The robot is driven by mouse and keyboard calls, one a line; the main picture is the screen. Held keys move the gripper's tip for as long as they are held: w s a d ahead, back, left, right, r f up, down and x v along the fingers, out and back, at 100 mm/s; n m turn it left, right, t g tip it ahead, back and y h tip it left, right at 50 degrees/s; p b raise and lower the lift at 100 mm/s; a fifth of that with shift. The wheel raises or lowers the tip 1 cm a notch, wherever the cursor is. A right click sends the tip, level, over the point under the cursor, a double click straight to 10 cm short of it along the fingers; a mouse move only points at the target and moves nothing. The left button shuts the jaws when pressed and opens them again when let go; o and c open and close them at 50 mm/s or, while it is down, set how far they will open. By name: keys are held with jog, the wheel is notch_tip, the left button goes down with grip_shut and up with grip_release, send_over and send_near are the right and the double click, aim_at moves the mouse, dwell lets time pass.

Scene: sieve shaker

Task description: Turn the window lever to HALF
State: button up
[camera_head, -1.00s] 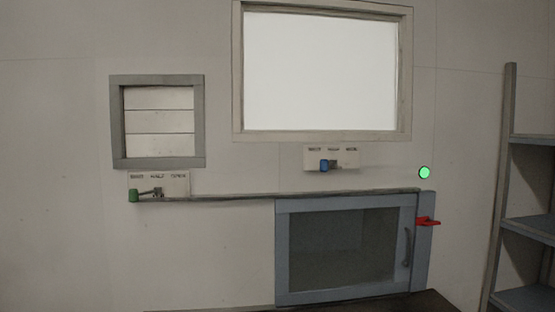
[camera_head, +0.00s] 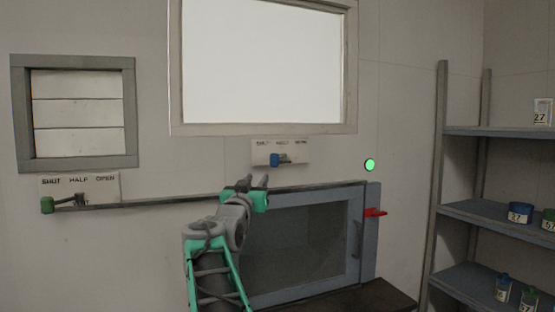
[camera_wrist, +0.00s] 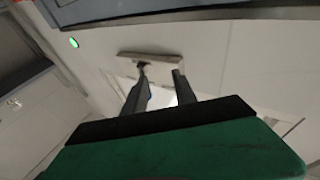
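The window lever has a blue knob (camera_head: 275,160) on a pale label plate (camera_head: 299,153) below the large bright window (camera_head: 265,60). The knob sits left of the lever's pivot, toward the SHUT side; the small labels are blurred, so its exact setting is hard to tell. My gripper (camera_head: 258,181) is raised below the plate in the head view, apart from the knob in the picture. In the wrist view my gripper (camera_wrist: 161,82) shows two dark fingers spread apart with nothing between them.
A second lever with a green knob (camera_head: 47,205) is under the slatted vent (camera_head: 80,115) at left. A rail (camera_head: 150,203) and a blue-framed cabinet (camera_head: 310,298) lie below. A red handle (camera_head: 375,212), green light (camera_head: 370,164) and shelf (camera_head: 490,213) are at right.

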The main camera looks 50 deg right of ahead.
aim_at(277, 155)
jog(key=s+d+r, duration=0.1)
jog(key=s+r+m+g+h, duration=0.1)
jog(key=s+d+r+h, duration=0.1)
jog(key=r, duration=0.1)
jog(key=shift+d, duration=0.35)
jog(key=shift+g, duration=0.3)
jog(key=p+x, duration=0.3)
jog(key=x, duration=0.3)
jog(key=shift+w+d+r+p, duration=0.15)
jog(key=shift+d+r+p, duration=0.1)
jog(key=shift+p, duration=0.1)
jog(key=shift+w+d, duration=0.2)
jog(key=shift+d, duration=0.2)
grip_shut()
jog(key=shift+a, duration=0.1)
